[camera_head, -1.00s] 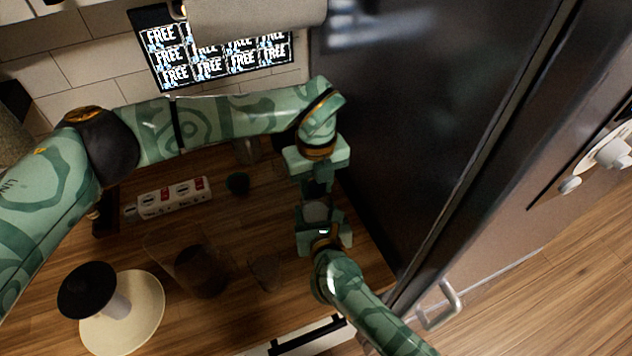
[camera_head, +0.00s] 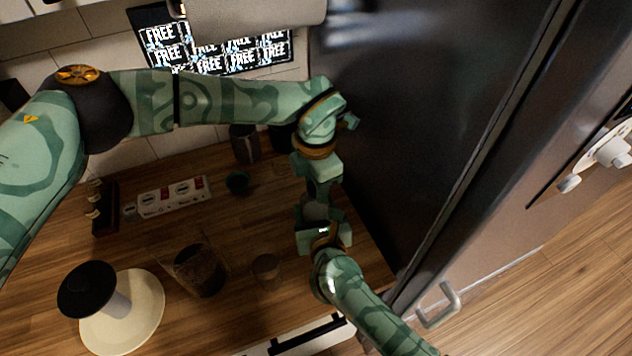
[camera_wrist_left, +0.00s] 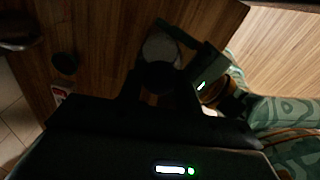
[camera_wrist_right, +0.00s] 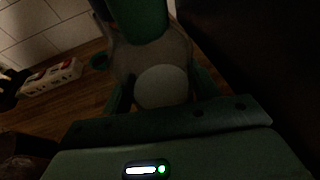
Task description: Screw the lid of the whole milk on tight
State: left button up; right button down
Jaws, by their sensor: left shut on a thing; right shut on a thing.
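The whole milk bottle (camera_head: 315,211) is a pale grey container near the fridge side of the counter, mostly hidden by my grippers in the head view. My right gripper (camera_head: 323,214) is shut on its body; in the right wrist view the grey bottle (camera_wrist_right: 162,85) sits between the fingers. My left gripper (camera_head: 320,190) is above the bottle, pointing down, shut on the lid. In the left wrist view the dark lid (camera_wrist_left: 157,77) shows between the fingers, with the pale bottle (camera_wrist_left: 160,47) beyond it. How tightly the lid sits cannot be seen.
The dark fridge (camera_head: 420,130) stands close on the right. A power strip (camera_head: 172,197), a small dark cup (camera_head: 237,183), a dark-filled glass pitcher (camera_head: 200,272), a clear glass (camera_head: 266,269) and a white stand with a black top (camera_head: 135,315) are on the wooden counter.

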pick_arm(q)
jog(key=o, duration=1.1)
jog(key=shift+r, duration=2.25)
jog(key=shift+s+f, duration=0.1)
jog(key=shift+f, duration=0.05)
jog(key=shift+c, duration=0.7)
jog(key=shift+s+d+r+n+h, duration=0.1)
jog(key=shift+d+r+n+h, duration=0.4)
jog(key=shift+n, duration=0.7)
jog(key=r+n, duration=0.1)
jog(key=n, duration=0.1)
jog(key=r+n, duration=0.1)
jog(key=n, duration=0.2)
jog(key=shift+w+a, duration=0.1)
jog(key=shift+w, duration=0.1)
jog(key=n, duration=0.3)
jog(key=shift+a+r+n+y, duration=0.3)
jog(key=shift+a+r+y, duration=0.05)
jog(key=shift+r+y, duration=0.05)
jog(key=shift+a+n, duration=0.1)
jog(key=shift+n, duration=0.6)
